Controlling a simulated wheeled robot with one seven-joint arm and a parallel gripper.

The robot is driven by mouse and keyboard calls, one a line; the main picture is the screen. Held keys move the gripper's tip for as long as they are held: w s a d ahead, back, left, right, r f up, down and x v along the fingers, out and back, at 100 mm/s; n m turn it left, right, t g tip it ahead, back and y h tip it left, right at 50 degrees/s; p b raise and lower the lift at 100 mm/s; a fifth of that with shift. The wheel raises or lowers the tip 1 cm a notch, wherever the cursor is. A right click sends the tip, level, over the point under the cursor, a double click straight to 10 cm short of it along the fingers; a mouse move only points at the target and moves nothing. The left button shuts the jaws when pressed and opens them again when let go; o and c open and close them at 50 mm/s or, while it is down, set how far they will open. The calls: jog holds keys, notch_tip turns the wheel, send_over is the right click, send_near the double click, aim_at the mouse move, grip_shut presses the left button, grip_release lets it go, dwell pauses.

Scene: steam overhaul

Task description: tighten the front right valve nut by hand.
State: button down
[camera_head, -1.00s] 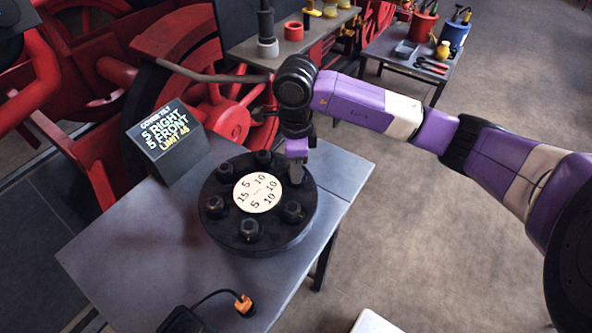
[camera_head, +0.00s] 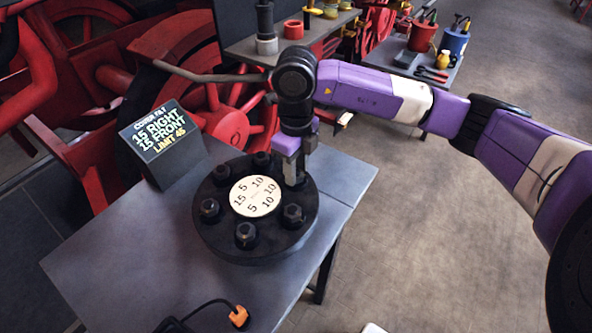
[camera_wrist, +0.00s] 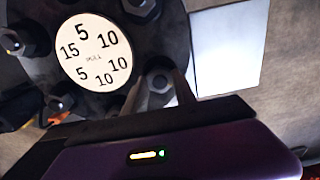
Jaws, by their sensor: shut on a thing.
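A round black valve cover (camera_head: 262,249) lies on a grey metal table, ringed by several dark nuts. A white disc (camera_head: 255,196) on top carries the numbers 5, 10 and 15. My gripper (camera_head: 294,180) points down at the cover's right-hand rim, shut on the nut there. In the wrist view this nut (camera_wrist: 158,82) sits between the two fingers; in the head view the fingers largely hide it. The nearer right nut (camera_head: 293,215) and the nearest nut (camera_head: 245,234) stand free. A black sign (camera_head: 160,138) reads "COVER TILT, 15 RIGHT, 15 FRONT, LIMIT 45".
The grey table (camera_head: 130,255) has bare room at its left and right. A black cable with an orange plug (camera_head: 239,316) lies at its front. Red machinery with wheels stands behind. A farther bench (camera_head: 402,76) holds buckets and tools. The floor at right is clear.

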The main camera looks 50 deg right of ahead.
jog(key=shift+w+r, duration=0.1)
dwell(0.3)
jog(key=c, duration=1)
grip_release()
jog(key=shift+r+b, duration=0.6)
jog(key=shift+r, duration=3.3)
